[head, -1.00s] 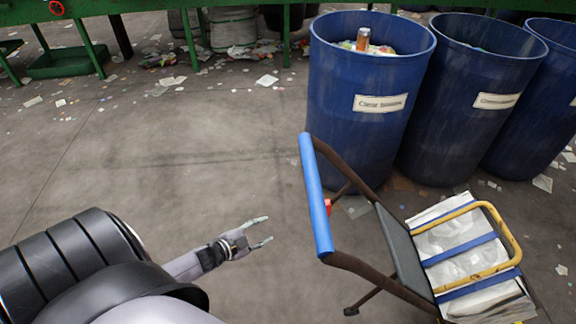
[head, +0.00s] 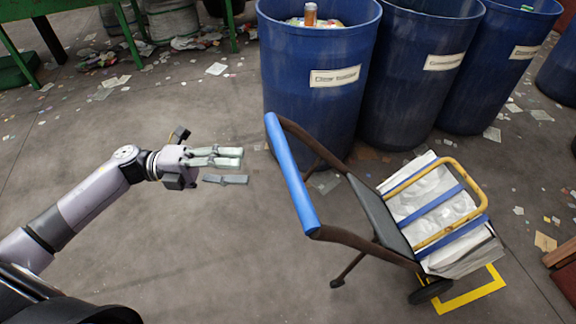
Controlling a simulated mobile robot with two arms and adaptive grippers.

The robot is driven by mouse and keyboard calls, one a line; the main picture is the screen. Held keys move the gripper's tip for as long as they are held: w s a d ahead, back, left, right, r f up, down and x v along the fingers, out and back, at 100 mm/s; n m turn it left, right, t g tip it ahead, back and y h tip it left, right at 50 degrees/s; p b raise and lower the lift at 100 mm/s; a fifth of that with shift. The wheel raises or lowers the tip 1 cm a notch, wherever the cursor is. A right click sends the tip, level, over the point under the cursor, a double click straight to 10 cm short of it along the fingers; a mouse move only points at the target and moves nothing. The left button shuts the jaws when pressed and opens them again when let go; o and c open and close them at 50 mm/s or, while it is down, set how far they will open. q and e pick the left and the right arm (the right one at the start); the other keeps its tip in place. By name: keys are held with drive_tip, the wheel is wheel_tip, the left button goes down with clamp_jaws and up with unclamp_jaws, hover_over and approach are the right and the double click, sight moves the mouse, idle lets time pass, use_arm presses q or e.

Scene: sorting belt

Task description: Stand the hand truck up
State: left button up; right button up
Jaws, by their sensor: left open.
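The hand truck leans back with its blue grip bar (head: 290,174) toward me and its dark frame (head: 375,215) sloping down to a wheel (head: 430,291) on the floor. A thin prop leg reaches down under it. It carries a stack of pale sheets (head: 425,205) held by blue straps and a yellow hoop (head: 450,235). My left gripper (head: 232,167) is open and empty, a little to the left of the blue grip bar and apart from it. My right gripper is not in view.
Several blue barrels (head: 318,85) with white labels stand behind the hand truck, close to its frame. Yellow floor tape (head: 475,291) shows by the wheel. A green bench (head: 120,15) is at the back left. Paper scraps litter the floor; the left floor is mostly clear.

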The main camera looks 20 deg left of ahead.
sight(283, 168)
use_arm(q)
drive_tip(key=p+x, duration=0.2)
drive_tip(key=x, duration=0.8)
drive_tip(key=shift+w+r, duration=0.1)
drive_tip(key=shift+w+d+p, duration=0.1)
drive_tip(key=shift+d+p, duration=0.2)
drive_tip(key=shift+d, duration=0.3)
drive_tip(key=shift+c, duration=0.3)
drive_tip(key=c, duration=0.4)
clamp_jaws()
